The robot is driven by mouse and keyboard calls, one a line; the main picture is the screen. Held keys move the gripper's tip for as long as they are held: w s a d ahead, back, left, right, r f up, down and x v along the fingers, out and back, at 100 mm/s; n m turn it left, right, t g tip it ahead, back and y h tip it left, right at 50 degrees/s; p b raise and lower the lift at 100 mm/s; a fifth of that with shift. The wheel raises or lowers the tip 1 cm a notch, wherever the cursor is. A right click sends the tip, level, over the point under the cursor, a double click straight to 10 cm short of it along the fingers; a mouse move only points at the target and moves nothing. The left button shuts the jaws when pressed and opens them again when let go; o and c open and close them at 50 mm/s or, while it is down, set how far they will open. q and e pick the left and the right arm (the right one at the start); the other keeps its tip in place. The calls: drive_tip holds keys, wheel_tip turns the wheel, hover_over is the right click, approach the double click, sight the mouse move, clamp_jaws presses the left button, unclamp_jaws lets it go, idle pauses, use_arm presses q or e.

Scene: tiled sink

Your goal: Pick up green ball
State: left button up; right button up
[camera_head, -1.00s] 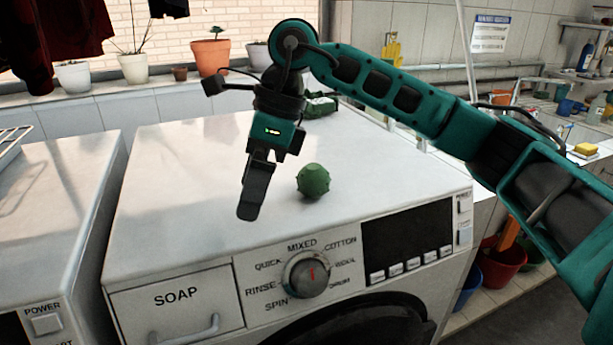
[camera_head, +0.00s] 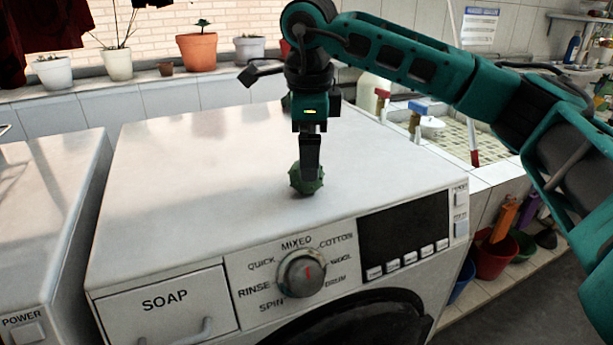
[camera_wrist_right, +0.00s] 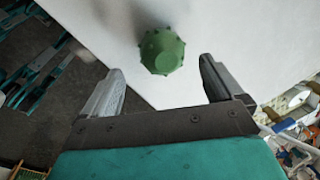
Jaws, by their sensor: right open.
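The green ball (camera_head: 296,181) is small and knobbly and sits on top of the white washing machine (camera_head: 200,160), near its front edge. It also shows in the right wrist view (camera_wrist_right: 161,51), ahead of and between the two fingers. My right gripper (camera_head: 309,178) points down over the ball, and a dark finger hides part of the ball in the head view. In the wrist view the right gripper (camera_wrist_right: 158,82) is open and empty, with its fingers apart on either side of the ball's line. My left gripper is not in view.
The machine's control panel with a dial (camera_head: 302,272) faces the front. Potted plants (camera_head: 198,52) stand on the ledge behind. Another white machine (camera_head: 40,220) is at the left. A tiled sink (camera_head: 455,138) is at the right. The machine top left of the ball is clear.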

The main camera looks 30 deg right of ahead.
drive_tip(key=f, duration=0.2)
drive_tip(key=w+f, duration=0.1)
drive_tip(key=f, duration=0.1)
drive_tip(key=shift+w+d+f, duration=0.1)
drive_tip(key=shift+w+f, duration=0.05)
drive_tip(key=shift+f, duration=0.25)
drive_tip(key=shift+c, duration=0.4)
drive_tip(key=c, duration=1.1)
